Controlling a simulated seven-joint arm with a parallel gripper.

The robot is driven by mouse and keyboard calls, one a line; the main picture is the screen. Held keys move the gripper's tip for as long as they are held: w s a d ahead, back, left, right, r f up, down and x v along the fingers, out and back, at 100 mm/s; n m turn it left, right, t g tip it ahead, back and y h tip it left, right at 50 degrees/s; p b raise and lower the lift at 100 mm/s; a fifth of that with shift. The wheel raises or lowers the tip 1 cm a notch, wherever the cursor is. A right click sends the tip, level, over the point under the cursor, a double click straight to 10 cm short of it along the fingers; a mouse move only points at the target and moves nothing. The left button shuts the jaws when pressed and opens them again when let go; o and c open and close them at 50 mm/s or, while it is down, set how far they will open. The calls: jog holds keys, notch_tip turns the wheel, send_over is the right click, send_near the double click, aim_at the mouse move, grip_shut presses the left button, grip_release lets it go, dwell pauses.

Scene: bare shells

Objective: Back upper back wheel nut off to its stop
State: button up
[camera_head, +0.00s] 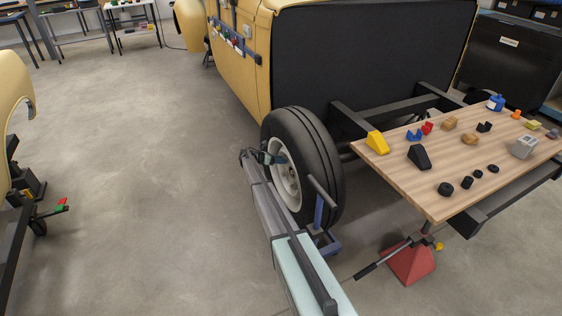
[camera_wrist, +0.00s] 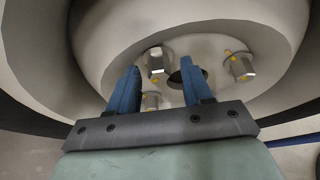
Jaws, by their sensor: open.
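The back wheel (camera_head: 318,158) stands upright under the yellow car body, its pale rim facing my arm. My gripper (camera_head: 272,157) is at the rim, seen small and partly from behind. In the wrist view its two blue fingers (camera_wrist: 164,72) are apart and point at the wheel hub. A silver wheel nut (camera_wrist: 157,64) with yellow marks shows between the fingertips, near the left one. Another nut (camera_wrist: 240,66) is to the right, outside the fingers. A third nut (camera_wrist: 151,101) is lower, partly hidden by the left finger. I cannot tell which is the upper back one, or whether a finger touches a nut.
A wooden table (camera_head: 440,205) with several small parts stands right of the wheel. A blue stand (camera_head: 320,213) is close by the tyre's lower front. A red pyramid-shaped block (camera_head: 411,264) is under the table's corner. The floor left of my arm is clear.

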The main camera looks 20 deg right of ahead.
jog(key=v, duration=1.3)
jog(key=shift+d+f, duration=0.1)
jog(key=s+f+m+t+h, duration=0.1)
jog(key=s+m+t, duration=0.2)
jog(key=s, duration=0.5)
jog(key=w+d+f+m+t, duration=0.1)
jog(key=w+d+f+m, duration=0.1)
jog(key=d, duration=0.4)
jog(key=w+d+f+m+t, duration=0.1)
jog(key=w+d+f+m, duration=0.1)
jog(key=d, duration=0.5)
jog(key=shift+w+m+t, duration=0.3)
jog(key=shift+w+m, duration=0.3)
jog(key=shift+w, duration=0.45)
jog(key=shift+a+f, duration=0.1)
jog(key=shift+c, duration=0.4)
grip_shut()
